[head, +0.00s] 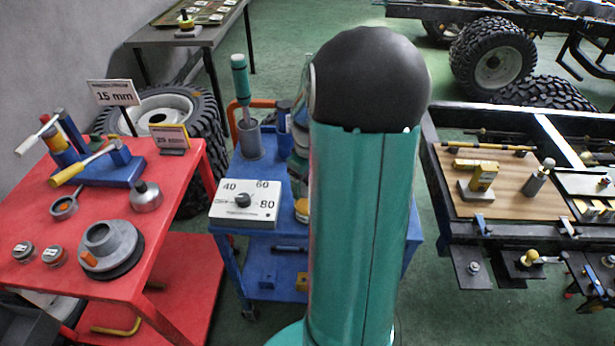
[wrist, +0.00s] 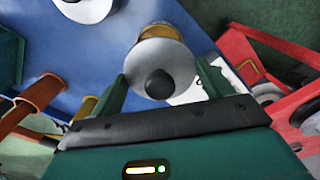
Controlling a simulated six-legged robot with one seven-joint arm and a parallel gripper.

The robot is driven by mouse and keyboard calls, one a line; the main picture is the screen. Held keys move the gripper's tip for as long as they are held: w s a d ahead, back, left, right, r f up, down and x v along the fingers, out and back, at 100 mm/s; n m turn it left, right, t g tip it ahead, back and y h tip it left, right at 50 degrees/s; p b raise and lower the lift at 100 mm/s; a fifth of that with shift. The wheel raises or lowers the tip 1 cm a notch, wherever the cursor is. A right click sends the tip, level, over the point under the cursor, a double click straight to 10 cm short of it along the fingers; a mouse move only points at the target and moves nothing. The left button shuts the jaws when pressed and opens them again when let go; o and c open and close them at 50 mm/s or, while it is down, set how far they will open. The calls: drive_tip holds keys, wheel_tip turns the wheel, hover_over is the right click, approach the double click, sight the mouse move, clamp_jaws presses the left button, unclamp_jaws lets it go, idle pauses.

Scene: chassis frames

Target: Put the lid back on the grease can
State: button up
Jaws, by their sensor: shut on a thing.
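In the wrist view, my gripper (wrist: 163,82) is shut on the lid (wrist: 148,58), a round pale grey disc with a dark knob. The green fingers are on either side of the disc, and the knob faces the wrist camera. An amber, round-sided thing, apparently the grease can (wrist: 160,31), shows just beyond the lid's upper edge. The lid hides most of it, and I cannot tell whether the two touch. In the head view, part of an amber thing (head: 302,210) shows at the edge of my arm. My arm hides the gripper and lid there.
A blue cart (head: 262,249) carries a dial box (head: 245,204) and a grey cup (head: 250,139) holding a teal-handled tool. A red cart (head: 85,210) with several parts stands left. A dark chassis frame (head: 500,229) stands right. Green floor lies between them.

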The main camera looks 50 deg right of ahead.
drive_tip(key=shift+s+f, duration=0.2)
drive_tip(key=shift+f, duration=0.6)
drive_tip(key=shift+w+f, duration=0.1)
drive_tip(key=shift+f, duration=1.75)
drive_tip(key=shift+f, duration=0.15)
drive_tip(key=o, duration=1)
drive_tip(key=shift+c, duration=0.2)
drive_tip(key=shift+r, duration=3.5)
